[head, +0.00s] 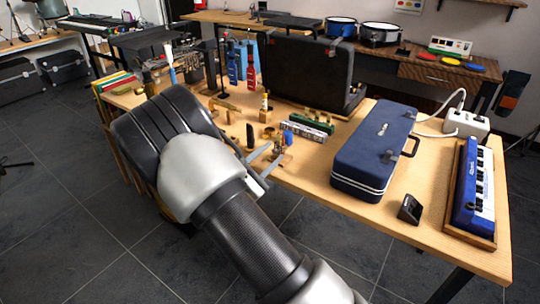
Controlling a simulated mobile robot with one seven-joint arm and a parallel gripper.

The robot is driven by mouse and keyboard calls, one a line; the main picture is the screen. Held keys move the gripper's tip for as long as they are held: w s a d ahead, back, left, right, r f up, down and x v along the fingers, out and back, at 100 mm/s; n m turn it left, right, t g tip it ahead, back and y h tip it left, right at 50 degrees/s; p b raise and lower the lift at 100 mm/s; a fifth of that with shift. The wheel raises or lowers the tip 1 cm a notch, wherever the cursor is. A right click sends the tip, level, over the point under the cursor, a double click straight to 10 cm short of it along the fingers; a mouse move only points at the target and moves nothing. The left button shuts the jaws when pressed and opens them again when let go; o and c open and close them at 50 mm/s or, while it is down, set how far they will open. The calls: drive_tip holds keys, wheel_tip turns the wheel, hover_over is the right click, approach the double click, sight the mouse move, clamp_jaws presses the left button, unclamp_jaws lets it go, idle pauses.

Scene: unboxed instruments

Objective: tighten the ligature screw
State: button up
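My gripper (277,151) reaches over the near edge of the wooden table (416,225), beyond my large arm links. Its two pale fingers are spread apart. A small metallic piece (279,146) stands at or between the fingertips; I cannot tell whether they touch it. A dark upright piece (250,136), possibly a mouthpiece, stands just left of the fingers. The ligature and its screw are too small to make out with certainty.
A blue case (376,148) lies right of the gripper, with a harmonica-like box (308,128) between. A tall black case (305,72) stands open behind. Small brass parts (226,104) crowd the left. A small black device (410,209) and blue keyboard (473,190) are at right.

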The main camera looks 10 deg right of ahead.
drive_tip(key=p+v, duration=0.3)
drive_tip(key=v, duration=1.4)
drive_tip(key=shift+s+a+r, duration=0.1)
drive_tip(key=shift+s+r, duration=0.05)
drive_tip(key=shift+r, duration=0.05)
